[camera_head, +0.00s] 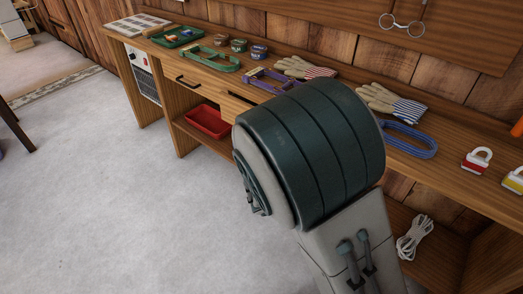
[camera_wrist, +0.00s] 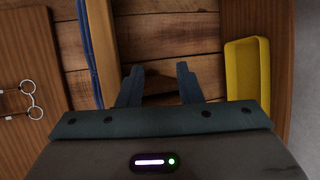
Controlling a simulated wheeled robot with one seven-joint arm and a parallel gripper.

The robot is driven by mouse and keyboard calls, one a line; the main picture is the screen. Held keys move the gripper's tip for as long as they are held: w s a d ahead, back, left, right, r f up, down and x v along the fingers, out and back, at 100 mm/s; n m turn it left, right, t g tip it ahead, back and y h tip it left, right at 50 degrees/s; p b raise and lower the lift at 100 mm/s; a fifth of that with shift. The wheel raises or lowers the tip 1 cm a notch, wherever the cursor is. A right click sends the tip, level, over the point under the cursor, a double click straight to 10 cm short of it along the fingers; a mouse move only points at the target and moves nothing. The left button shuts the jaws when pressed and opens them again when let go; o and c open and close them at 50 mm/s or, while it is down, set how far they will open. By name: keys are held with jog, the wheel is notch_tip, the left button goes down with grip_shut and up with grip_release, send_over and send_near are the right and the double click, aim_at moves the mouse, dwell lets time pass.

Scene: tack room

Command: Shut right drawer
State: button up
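The bench (camera_head: 440,165) runs along the wall in the head view. A drawer with a dark handle (camera_head: 187,82) is in its front at the left and looks closed. Right of it, another dark bar (camera_head: 238,97) shows on the bench front before my arm covers the rest. The right drawer cannot be made out clearly, nor how far out it is. My gripper (camera_wrist: 158,75) is open in the wrist view, its two fingers apart with nothing between them. It faces wooden planks (camera_wrist: 165,35) beside a light wooden edge (camera_wrist: 101,40). My gripper is hidden in the head view.
A red bin (camera_head: 208,121) and coiled white rope (camera_head: 414,237) lie under the bench. A yellow bin (camera_wrist: 247,70) is right of my fingers. The grey floor (camera_head: 95,190) is open at left.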

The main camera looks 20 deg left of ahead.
jog(key=s+a+f+n+t+y+b, duration=0.1)
jog(key=a+f+n+t+y+b, duration=0.15)
jog(key=a+n+t+y, duration=0.65)
jog(key=s+a+f+n+t+y+b, duration=0.1)
jog(key=a+f+y+b, duration=0.15)
jog(key=a, duration=1.15)
jog(key=w+r+b, duration=0.2)
jog(key=w, duration=1.1)
jog(key=shift+a+b, duration=0.25)
jog(key=shift+b, duration=0.05)
jog(key=shift+h, duration=0.25)
grip_shut()
